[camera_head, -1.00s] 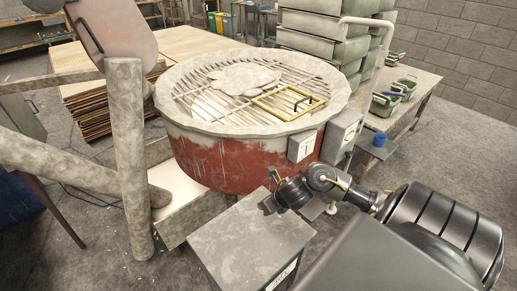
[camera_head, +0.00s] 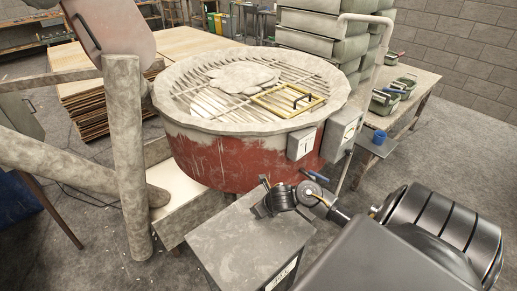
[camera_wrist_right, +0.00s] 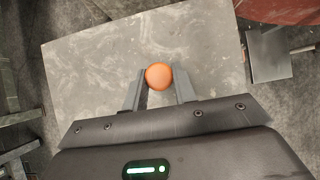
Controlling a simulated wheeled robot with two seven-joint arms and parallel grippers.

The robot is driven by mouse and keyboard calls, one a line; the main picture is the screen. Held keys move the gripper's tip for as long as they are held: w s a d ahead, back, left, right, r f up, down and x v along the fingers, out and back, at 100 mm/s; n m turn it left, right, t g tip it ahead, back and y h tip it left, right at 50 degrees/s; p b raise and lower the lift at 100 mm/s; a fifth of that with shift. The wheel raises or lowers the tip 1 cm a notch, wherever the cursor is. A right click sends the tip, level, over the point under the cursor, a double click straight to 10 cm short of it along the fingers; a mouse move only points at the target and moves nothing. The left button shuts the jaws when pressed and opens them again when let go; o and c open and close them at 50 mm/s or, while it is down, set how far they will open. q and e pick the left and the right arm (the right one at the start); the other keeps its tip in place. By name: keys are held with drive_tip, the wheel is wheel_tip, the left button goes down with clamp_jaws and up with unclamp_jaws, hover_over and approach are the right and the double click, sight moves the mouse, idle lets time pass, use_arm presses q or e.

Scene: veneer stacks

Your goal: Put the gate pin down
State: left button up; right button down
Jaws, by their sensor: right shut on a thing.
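The gate pin shows as a round orange knob (camera_wrist_right: 158,77) between the two finger tips of my right gripper (camera_wrist_right: 159,90) in the right wrist view. The gripper is shut on it. The pin's lower part is hidden below the knob. In the head view my right gripper (camera_head: 264,205) is over the far part of a grey box top (camera_head: 245,240), beside the red drum. I cannot tell whether the pin touches the top. The grey top also fills the middle of the right wrist view (camera_wrist_right: 100,60). My left gripper is not in view.
The red drum (camera_head: 225,165), with a slatted top and a yellow-framed hatch (camera_head: 287,99), stands just behind the box. Most of the grey top is bare.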

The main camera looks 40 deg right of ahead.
drive_tip(key=shift+f, duration=0.1)
drive_tip(key=c, duration=1.1)
unclamp_jaws()
drive_tip(key=shift+r, duration=0.3)
drive_tip(key=p+v, duration=0.3)
drive_tip(key=v, duration=0.8)
drive_tip(key=shift+s+r, duration=0.25)
drive_tip(key=shift+s, duration=0.05)
